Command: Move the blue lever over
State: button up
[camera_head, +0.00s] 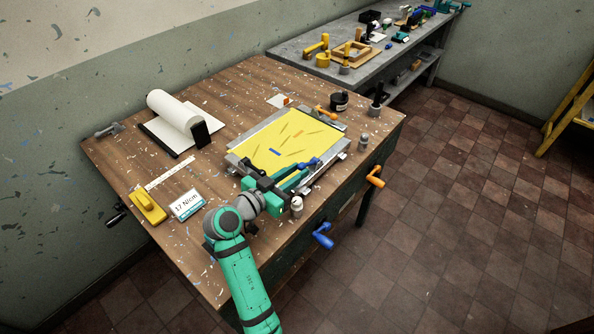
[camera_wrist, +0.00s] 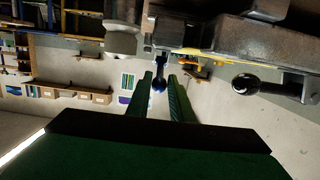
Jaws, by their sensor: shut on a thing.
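The blue lever (camera_head: 311,163) is at the near right corner of the yellow screen (camera_head: 275,138), which lies in a grey metal frame on the wooden bench. My teal gripper (camera_head: 294,177) reaches to the lever from the near side and is shut on it. In the wrist view the lever's dark blue ball end (camera_wrist: 160,84) sits between my two green fingertips (camera_wrist: 161,77). The exact contact is partly hidden by the fingers.
An orange lever (camera_head: 326,113) is at the far corner. A blue crank (camera_head: 323,237) and an orange crank (camera_head: 375,177) stick out from the bench's side.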

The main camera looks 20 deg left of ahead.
jog(key=shift+f, duration=0.1)
jog(key=shift+d+f, duration=0.1)
jog(key=shift+f, duration=0.2)
jog(key=shift+s+a+f, duration=0.3)
jog(key=shift+s+f, duration=0.1)
jog(key=shift+f, duration=0.45)
jog(key=shift+f, duration=0.7)
grip_shut()
jog(key=shift+d, duration=0.1)
jog(key=shift+o, duration=1.7)
grip_release()
jog(key=shift+f, duration=0.1)
